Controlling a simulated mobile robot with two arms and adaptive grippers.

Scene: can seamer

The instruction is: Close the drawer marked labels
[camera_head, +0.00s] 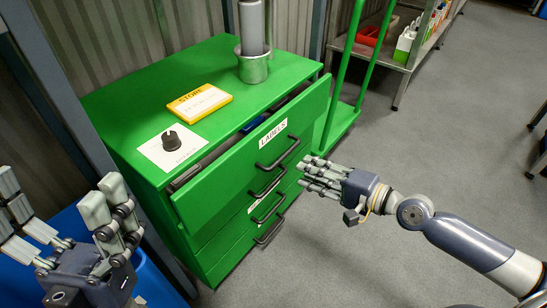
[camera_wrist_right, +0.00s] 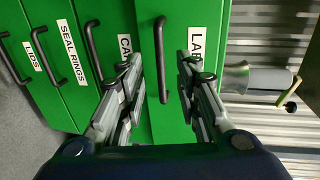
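The drawer marked LABELS (camera_head: 250,158) is the top drawer of a green cabinet (camera_head: 118,112). It stands pulled out, with a dark gap behind its front and something blue inside. Its black bar handle (camera_head: 278,154) also shows in the right wrist view (camera_wrist_right: 160,58). My right gripper (camera_head: 307,174) is open and empty in front of the drawers, close to this handle. In the right wrist view its fingers (camera_wrist_right: 158,88) stand apart on either side of the handle, which appears beyond them; contact cannot be told. My left gripper (camera_head: 62,208) is open and empty at lower left.
The cabinet top holds a yellow STORE sign (camera_head: 199,102), a black knob on a white plate (camera_head: 171,142) and a metal cylinder (camera_head: 253,66). Lower drawers, including SEAL RINGS (camera_wrist_right: 68,50) and LIDS (camera_wrist_right: 33,55), look shut.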

